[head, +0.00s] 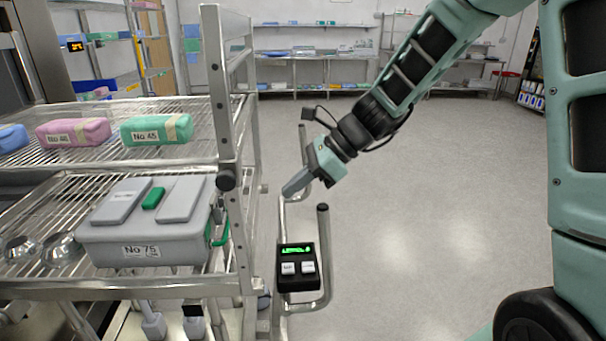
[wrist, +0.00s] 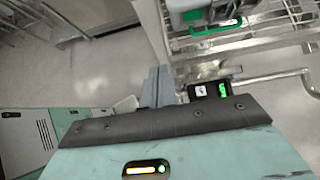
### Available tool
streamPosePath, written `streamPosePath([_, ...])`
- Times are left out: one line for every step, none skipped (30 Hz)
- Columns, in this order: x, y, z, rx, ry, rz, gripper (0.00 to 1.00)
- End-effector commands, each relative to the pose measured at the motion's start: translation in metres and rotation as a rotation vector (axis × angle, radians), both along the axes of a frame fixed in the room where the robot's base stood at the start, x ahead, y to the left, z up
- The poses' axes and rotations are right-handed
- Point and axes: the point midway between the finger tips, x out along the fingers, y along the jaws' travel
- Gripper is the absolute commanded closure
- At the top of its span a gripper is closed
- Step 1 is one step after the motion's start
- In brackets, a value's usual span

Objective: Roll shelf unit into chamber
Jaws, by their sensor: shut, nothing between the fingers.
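The metal shelf unit (head: 232,150) stands on the left in the head view, with wire shelves bearing wrapped packs and a grey case. A tubular handle (head: 326,235) with a small black control box (head: 297,268) with a green display and two white buttons is at its right side. My gripper (head: 286,192) is shut and empty, above the control box and close to the handle's upper tube; I cannot tell whether it touches. In the wrist view the closed fingers (wrist: 158,85) show beside the control box (wrist: 215,90). The chamber opening is not clearly visible.
The grey case (head: 150,225) marked No 75 sits on the lower shelf; pink (head: 73,132) and green (head: 156,130) packs lie above. Open grey floor (head: 430,220) spreads to the right. Steel racks (head: 315,75) line the back wall, with a red stool (head: 508,76) at far right.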

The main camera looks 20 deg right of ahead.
Motion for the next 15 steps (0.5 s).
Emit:
streamPosePath([0.002, 0.009, -0.008, 0.002, 0.005, 0.004, 1.0])
streamPosePath([0.004, 0.013, -0.012, 0.002, 0.005, 0.004, 1.0])
streamPosePath([0.005, 0.019, -0.018, 0.002, 0.004, 0.005, 1.0])
streamPosePath([0.007, 0.023, -0.022, 0.001, 0.004, 0.003, 1.0])
streamPosePath([0.009, 0.027, -0.026, 0.001, 0.004, 0.004, 1.0])
streamPosePath([0.011, 0.032, -0.031, 0.0, 0.004, 0.004, 1.0])
streamPosePath([0.012, 0.036, -0.033, 0.0, 0.003, 0.005, 1.0])
streamPosePath([0.014, 0.042, -0.03, 0.0, 0.0, 0.005, 1.0])
streamPosePath([0.016, 0.048, -0.029, 0.0, -0.001, 0.005, 1.0])
streamPosePath([0.018, 0.051, -0.029, 0.0, -0.001, 0.005, 1.0])
streamPosePath([0.019, 0.054, -0.029, -0.001, -0.001, 0.004, 1.0])
streamPosePath([0.021, 0.058, -0.03, -0.001, 0.0, 0.004, 1.0])
streamPosePath([0.022, 0.061, -0.03, -0.001, 0.0, 0.004, 1.0])
streamPosePath([0.022, 0.064, -0.03, 0.0, -0.001, 0.004, 1.0])
streamPosePath([0.023, 0.066, -0.03, -0.001, -0.001, 0.004, 1.0])
